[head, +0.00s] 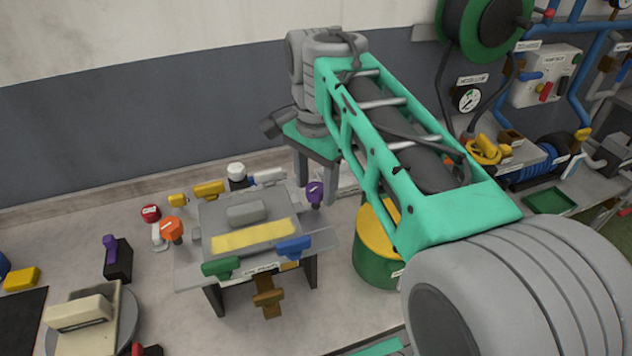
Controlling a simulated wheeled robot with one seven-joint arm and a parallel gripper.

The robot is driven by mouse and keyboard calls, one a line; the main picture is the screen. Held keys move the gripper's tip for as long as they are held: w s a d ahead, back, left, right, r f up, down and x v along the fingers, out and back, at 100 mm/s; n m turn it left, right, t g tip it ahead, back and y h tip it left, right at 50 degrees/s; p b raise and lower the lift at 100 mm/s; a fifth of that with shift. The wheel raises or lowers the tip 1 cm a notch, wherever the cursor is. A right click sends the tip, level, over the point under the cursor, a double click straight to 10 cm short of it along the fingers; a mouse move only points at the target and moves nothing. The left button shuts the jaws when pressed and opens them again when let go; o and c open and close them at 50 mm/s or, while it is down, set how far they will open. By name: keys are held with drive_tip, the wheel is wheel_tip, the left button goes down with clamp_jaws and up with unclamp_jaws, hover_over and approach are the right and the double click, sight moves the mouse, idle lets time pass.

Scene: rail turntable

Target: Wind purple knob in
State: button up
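A purple knob (314,193) stands at the right end of a grey bench fixture (212,215). My gripper (317,190) points down at it from above, with its two grey fingers apart. In this view the knob shows between the fingers, with a thin gap at the right finger. I cannot tell how deep the fingers reach around it. A second purple handle (110,250) sits on a black block at the left, away from my gripper.
The fixture also carries orange (172,229), green (221,267), blue (294,247) and yellow (209,189) handles. A green drum with a yellow top (375,240) stands close right of my gripper. Valves, hoses and a gauge (467,98) line the right.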

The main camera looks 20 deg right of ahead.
sight(316, 188)
wheel_tip(316, 188, up, 8)
drive_tip(key=shift+f, duration=0.1)
idle(0.4)
